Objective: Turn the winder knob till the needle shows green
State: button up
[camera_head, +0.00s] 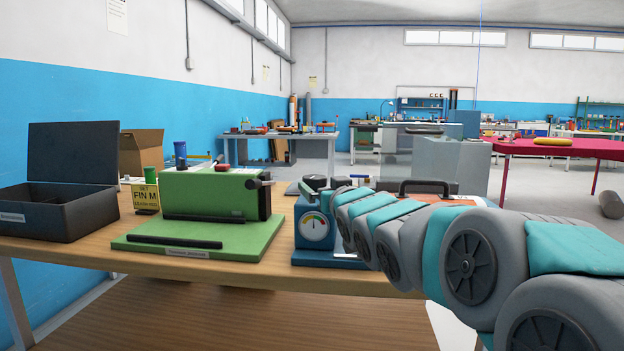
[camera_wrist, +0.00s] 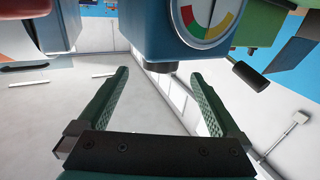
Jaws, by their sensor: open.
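The blue winder box (camera_head: 313,251) stands on the wooden bench, right of a green machine. Its round dial (camera_head: 314,228) has coloured bands. The dial (camera_wrist: 205,15) also shows at the top of the wrist view with red, yellow and green bands; I cannot tell which band the needle marks. A short dark knob-like part (camera_wrist: 162,67) sticks out below the box in the wrist view. My gripper (camera_wrist: 161,75) is open, with its two green fingertips apart on either side of that part in the picture. My arm hides the box's right side in the head view.
A green machine (camera_head: 214,195) on a green base stands left of the winder. A case with a black handle (camera_head: 428,187) lies behind my arm.

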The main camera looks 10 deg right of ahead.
aim_at(315, 176)
jog(key=shift+w+a+p, duration=0.2)
jog(key=shift+w+p, duration=0.1)
jog(key=shift+w, duration=1.5)
jog(key=shift+w+a+p, duration=0.15)
jog(key=shift+w+p, duration=0.1)
jog(key=shift+w, duration=1.55)
jog(key=shift+c, duration=0.2)
jog(key=c, duration=1.3)
jog(key=shift+f, duration=0.1)
jog(key=h+b, duration=0.1)
jog(key=b, duration=0.2)
jog(key=shift+f+m+b, duration=0.25)
jog(key=shift+m+b, duration=0.05)
jog(key=shift+b, duration=0.1)
